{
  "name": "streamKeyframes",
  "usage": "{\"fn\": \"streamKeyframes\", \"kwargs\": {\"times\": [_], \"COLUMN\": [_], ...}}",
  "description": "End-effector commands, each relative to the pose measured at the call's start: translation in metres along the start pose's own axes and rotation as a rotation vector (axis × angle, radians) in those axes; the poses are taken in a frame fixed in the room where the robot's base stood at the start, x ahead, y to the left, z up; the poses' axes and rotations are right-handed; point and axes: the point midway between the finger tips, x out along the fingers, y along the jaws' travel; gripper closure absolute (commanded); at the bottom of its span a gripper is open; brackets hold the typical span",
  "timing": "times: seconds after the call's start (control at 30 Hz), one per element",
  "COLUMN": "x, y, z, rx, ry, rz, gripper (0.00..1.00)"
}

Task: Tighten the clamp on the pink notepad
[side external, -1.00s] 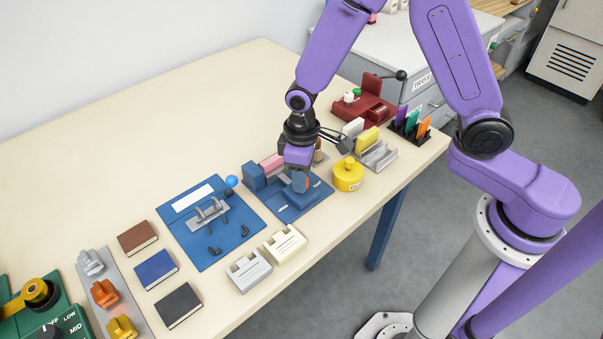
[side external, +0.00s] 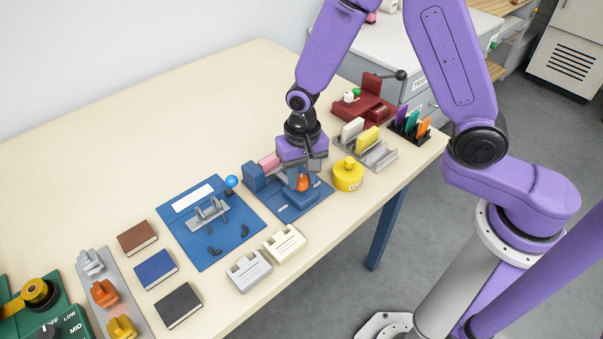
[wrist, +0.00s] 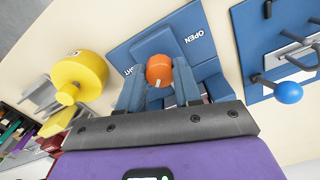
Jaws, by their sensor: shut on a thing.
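The blue clamp (side external: 290,208) lies on the table with its raised blocks. Lettering reading OPEN (wrist: 200,41) is on the clamp base, with a partly hidden word opposite.
A yellow round container (side external: 348,175) stands close right of the clamp. A blue board (side external: 205,245) with a grey fixture lies left. Cream (side external: 286,243) and grey (side external: 248,270) blocks lie in front. A grey rack (side external: 380,158) with pads stands behind right. Bare table lies at the back left.

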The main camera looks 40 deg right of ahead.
Motion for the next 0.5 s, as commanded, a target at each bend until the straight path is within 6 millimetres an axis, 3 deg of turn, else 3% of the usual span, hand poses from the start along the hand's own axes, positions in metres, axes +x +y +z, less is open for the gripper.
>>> {"fn": "streamKeyframes", "kwargs": {"times": [0.5], "x": [-0.0002], "y": [-0.0002], "z": [0.0006], "rx": [0.38], "ry": [0.004], "rz": [0.001], "gripper": [0.97]}}
